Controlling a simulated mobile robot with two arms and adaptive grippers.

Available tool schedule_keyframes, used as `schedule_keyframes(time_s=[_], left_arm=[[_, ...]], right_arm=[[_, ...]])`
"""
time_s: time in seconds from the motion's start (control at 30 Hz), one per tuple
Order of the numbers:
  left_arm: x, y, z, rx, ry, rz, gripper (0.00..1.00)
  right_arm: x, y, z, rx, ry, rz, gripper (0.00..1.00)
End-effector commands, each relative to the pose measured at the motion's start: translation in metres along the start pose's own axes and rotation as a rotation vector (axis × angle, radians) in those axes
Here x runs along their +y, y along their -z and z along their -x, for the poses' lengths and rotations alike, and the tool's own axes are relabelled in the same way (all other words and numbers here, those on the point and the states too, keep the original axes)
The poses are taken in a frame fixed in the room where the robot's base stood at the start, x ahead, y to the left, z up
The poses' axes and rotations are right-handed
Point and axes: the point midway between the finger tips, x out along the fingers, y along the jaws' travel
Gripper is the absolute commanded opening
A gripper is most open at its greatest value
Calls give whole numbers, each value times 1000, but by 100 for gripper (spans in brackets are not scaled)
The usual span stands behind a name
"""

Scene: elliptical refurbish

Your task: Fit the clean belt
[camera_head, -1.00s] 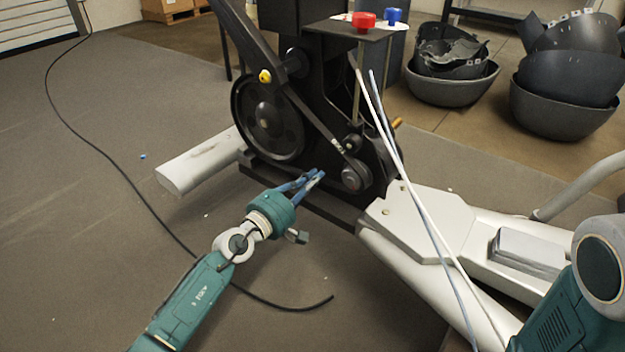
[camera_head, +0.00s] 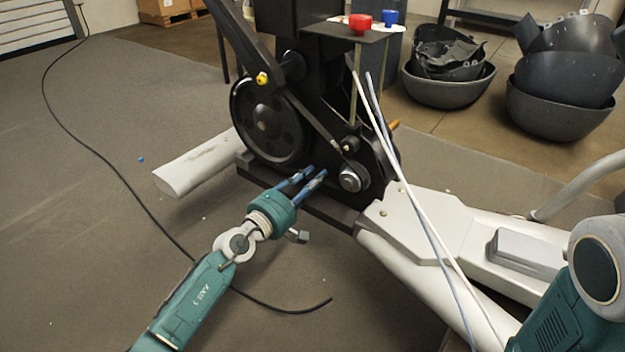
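The elliptical's black drive housing stands upright in the middle, with a large dark wheel (camera_head: 266,122) and a small metal pulley (camera_head: 350,178) low to its right. I cannot make out a belt clearly against the dark parts. My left gripper (camera_head: 316,173) reaches in from the lower left. Its two blue fingers are apart with nothing visible between them, and they point at the area just left of the small pulley.
A black cable (camera_head: 105,160) runs across the floor. Dark bowl-shaped shells (camera_head: 450,90) are stacked at the back right. Floor at left is mostly clear.

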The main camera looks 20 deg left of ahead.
Motion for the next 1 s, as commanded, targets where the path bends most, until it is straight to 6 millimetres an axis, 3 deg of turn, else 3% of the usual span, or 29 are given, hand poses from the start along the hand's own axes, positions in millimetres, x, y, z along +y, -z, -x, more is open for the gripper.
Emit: schedule_keyframes(time_s=[0.37, 0.8, 1.0], left_arm=[[-2, 1, 8, 1, 3, 0, 30], [-2, 0, 93, -2, 5, -3, 30], [-1, 0, 116, -1, 3, -2, 30]], right_arm=[[1, -1, 0, -2, -3, -1, 30], [0, 0, 0, 0, -1, 0, 30], [0, 0, 0, 1, 0, 0, 30]])
